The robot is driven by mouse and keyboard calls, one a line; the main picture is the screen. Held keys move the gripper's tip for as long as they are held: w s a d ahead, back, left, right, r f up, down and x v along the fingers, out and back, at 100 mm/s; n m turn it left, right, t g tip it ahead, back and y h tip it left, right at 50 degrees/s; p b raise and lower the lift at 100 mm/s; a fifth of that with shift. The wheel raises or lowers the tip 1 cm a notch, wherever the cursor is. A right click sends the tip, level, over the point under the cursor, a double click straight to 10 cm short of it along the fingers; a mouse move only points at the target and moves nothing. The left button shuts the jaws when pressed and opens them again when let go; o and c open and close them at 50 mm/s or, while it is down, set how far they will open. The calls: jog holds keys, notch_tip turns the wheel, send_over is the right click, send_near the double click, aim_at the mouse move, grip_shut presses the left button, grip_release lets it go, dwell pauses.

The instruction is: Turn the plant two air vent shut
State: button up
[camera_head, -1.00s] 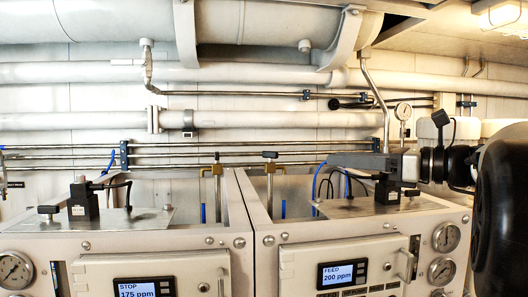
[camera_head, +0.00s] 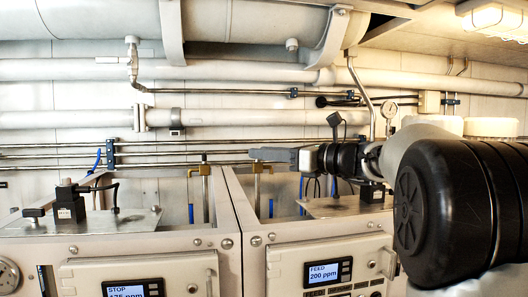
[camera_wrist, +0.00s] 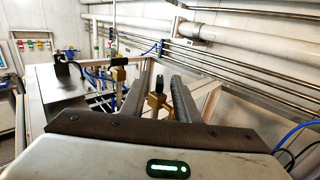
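Two brass valves with black handles stand at the backs of two white units. The valve on the right unit (camera_head: 257,184) is partly hidden by my gripper (camera_head: 252,154), which reaches in from the right at the height of its handle. In the wrist view this valve (camera_wrist: 157,101) shows between the two fingers of my gripper (camera_wrist: 165,72), its black handle upright. The fingers are apart, with gaps beside the handle. Contact cannot be told. The other valve (camera_head: 205,170), on the left unit, shows further left in the wrist view (camera_wrist: 118,72). No plant numbers are readable.
The right unit's display (camera_head: 323,272) reads FEED 200 ppm; the left display (camera_head: 132,290) reads STOP. Thin metal pipes (camera_head: 150,156) run along the wall behind the valves. A metal plate (camera_head: 85,222) with black fittings lies at left. Blue hoses (camera_wrist: 292,134) are at the right.

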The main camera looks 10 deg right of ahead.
jog(key=shift+w+a, duration=0.25)
jog(key=shift+w, duration=0.05)
grip_shut()
jog(key=shift+s+h, duration=0.1)
jog(key=shift+h, duration=0.2)
jog(key=shift+s+a+m+t+h+b, duration=0.1)
jog(key=shift+a+m+t+h+b, duration=0.15)
jog(key=shift+m+t+h+b, duration=1)
jog(key=shift+s+a+m+t+h+b, duration=0.1)
jog(key=shift+a+m+t+h+b, duration=0.3)
jog(key=shift+m+h+b, duration=1.7)
jog(key=shift+s+a+m+t+h+b, duration=0.1)
jog(key=shift+m+t+h+b, duration=0.25)
jog(key=shift+m+t+h, duration=1.45)
jog(key=shift+n+g+h, duration=0.55)
jog(key=shift+g+h, duration=0.3)
jog(key=shift+h, duration=0.3)
